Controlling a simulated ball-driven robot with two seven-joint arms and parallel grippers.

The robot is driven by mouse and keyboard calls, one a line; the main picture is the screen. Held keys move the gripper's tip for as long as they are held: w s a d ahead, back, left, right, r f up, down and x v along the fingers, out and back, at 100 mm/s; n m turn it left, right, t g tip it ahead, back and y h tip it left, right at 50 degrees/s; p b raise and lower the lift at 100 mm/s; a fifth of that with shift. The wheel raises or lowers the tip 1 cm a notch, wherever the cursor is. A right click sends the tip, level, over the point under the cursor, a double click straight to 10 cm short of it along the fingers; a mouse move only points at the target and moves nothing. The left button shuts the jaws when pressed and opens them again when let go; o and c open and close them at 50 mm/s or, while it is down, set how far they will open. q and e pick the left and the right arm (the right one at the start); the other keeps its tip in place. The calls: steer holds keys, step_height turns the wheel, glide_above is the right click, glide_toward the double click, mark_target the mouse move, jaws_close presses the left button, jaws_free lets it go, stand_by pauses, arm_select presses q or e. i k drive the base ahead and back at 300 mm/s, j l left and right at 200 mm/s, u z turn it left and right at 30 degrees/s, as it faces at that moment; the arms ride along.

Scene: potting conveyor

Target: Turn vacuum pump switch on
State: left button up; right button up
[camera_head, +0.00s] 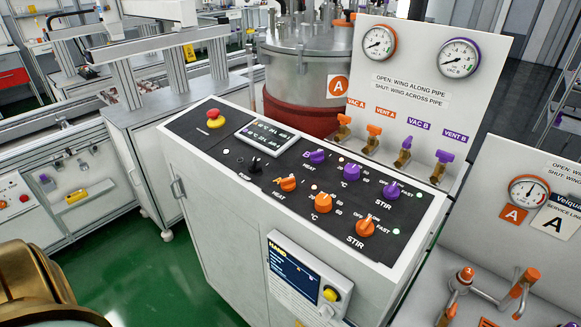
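The vacuum pump switch (256,164) is a small black lever on the black top panel (195,148) of a white control cabinet. The word PUMP is printed just to the left of and below it. I cannot tell from its small, dark shape which way the lever points. A gold, rounded part of my own arm shows at the bottom left corner, well away from the switch. Neither of my grippers is in view, and nothing touches the switch.
A red emergency button (214,118) and a small display (264,132) sit behind the switch. Orange knobs (323,203) and purple knobs (351,172) are to its right. A screen unit (305,279) is mounted on the cabinet's front. Green floor (140,265) is open at left.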

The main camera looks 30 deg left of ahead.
mark_target(254, 166)
steer(key=u, duration=0.95)
